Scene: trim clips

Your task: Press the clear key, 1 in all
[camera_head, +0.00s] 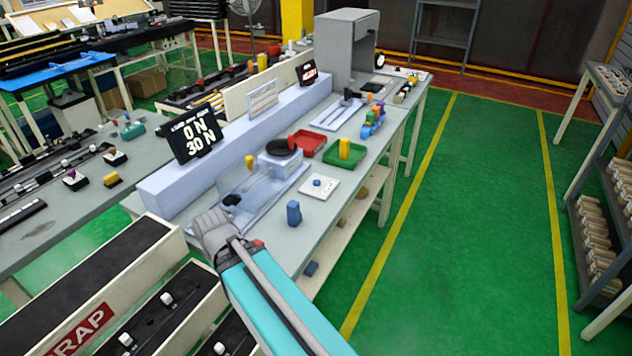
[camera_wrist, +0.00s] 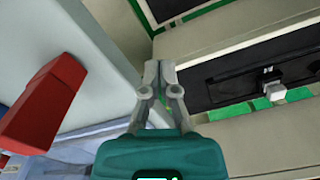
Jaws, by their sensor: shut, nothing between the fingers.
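No key labelled clear can be made out in either view. A dark display (camera_head: 196,138) reading "0 N" and "30 N" stands on the raised ledge at the back of the bench. A white plate with a round blue button (camera_head: 319,186) lies on the bench top; its label is too small to read. My gripper (camera_wrist: 158,68) is shut and empty in the wrist view, its fingertips over the gap between the bench edge and a pale-sided dark conveyor. In the head view my grey wrist is at the bench's near left end, and the fingers cannot be made out.
A fixture with a black round top (camera_head: 281,147), a blue block (camera_head: 293,213), a red tray (camera_head: 307,142) and a green tray (camera_head: 345,154) stand on the bench. A red block (camera_wrist: 42,105) is close in the wrist view.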

